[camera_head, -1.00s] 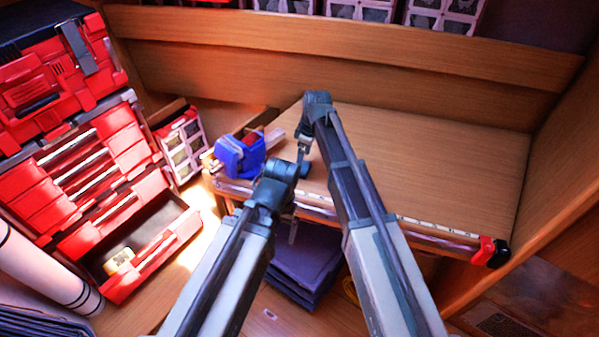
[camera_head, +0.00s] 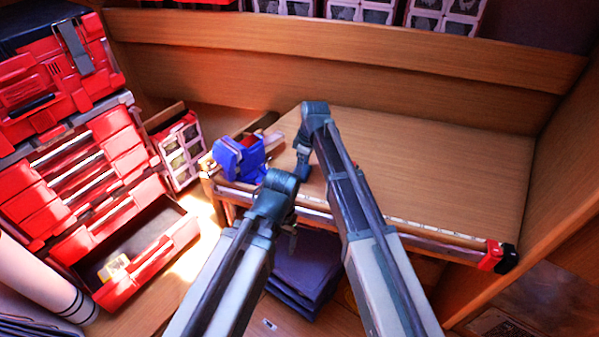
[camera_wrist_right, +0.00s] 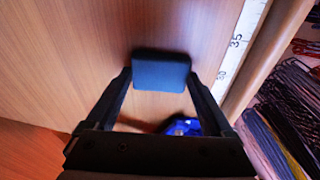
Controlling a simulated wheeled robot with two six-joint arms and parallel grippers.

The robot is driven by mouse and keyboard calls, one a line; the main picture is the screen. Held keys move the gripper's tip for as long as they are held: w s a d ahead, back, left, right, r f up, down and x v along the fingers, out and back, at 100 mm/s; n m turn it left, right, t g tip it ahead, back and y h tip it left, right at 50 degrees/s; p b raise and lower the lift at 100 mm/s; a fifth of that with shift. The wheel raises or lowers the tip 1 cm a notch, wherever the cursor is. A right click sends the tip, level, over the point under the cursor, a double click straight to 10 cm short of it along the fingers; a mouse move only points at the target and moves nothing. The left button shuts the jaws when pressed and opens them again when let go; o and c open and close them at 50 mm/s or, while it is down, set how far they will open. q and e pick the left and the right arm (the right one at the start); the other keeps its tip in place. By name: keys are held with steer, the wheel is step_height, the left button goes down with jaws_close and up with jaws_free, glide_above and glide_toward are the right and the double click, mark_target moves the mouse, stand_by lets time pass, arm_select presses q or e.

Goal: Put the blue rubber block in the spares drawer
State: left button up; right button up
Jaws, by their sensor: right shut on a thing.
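The blue rubber block (camera_wrist_right: 161,72) shows in the right wrist view as a dark blue block between the fingertips of my right gripper (camera_wrist_right: 161,80), which is shut on it. The wooden bench top lies behind it.
A bright blue vice-like tool (camera_head: 238,158) stands at the bench's left corner. A ruler strip (camera_head: 430,229) runs along the bench's front edge. The red tool chest (camera_head: 75,165) stands left. Dark folded stacks (camera_head: 305,268) lie below the bench. The bench's right part is clear.

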steer(key=shift+r, duration=0.15)
step_height(320, 180, up, 2)
steer(key=shift+p, duration=1.2)
step_height(320, 180, up, 2)
steer(key=shift+p, duration=0.95)
steer(key=s, duration=1.6)
steer(key=shift+a+r+p, duration=0.3)
steer(key=shift+a, duration=0.15)
